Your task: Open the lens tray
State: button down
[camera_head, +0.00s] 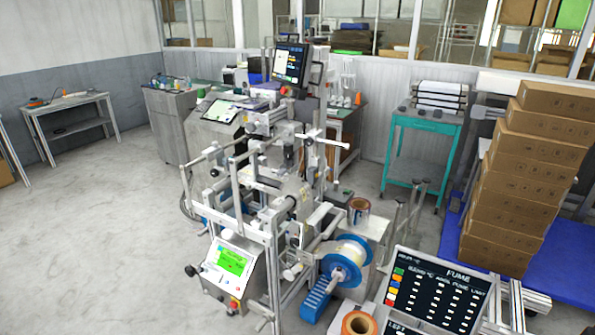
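I cannot make out a lens tray in the head view. A large machine of metal bars and rollers (262,205) stands in the middle. It carries a green-lit control panel (231,262) low at its front. A reel of pale film (345,262) with a blue rim sits at its lower right. A smaller brown roll (358,206) stands behind that reel, and an orange-brown roll (358,324) is at the bottom edge. My gripper is not in view.
Stacked cardboard boxes (523,170) stand on a blue surface (572,262) at the right. A dark display screen (437,290) fills the lower right. A teal cart (424,124) stands at the back. A metal table (72,113) is at the left. Grey floor (90,240) is clear at the left.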

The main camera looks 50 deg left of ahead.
aim_at(281, 172)
jog(key=u, duration=1.9)
jog(key=i+j+z, duration=0.15)
jog(key=i+j, duration=0.3)
jog(key=i+j+z, duration=0.15)
jog(key=i+j, duration=0.35)
jog(key=i+j+z, duration=0.15)
jog(key=i+j, duration=0.45)
jog(key=i+j+z, duration=0.15)
jog(key=i+j, duration=0.3)
jog(key=j, duration=0.15)
jog(key=i, duration=0.5)
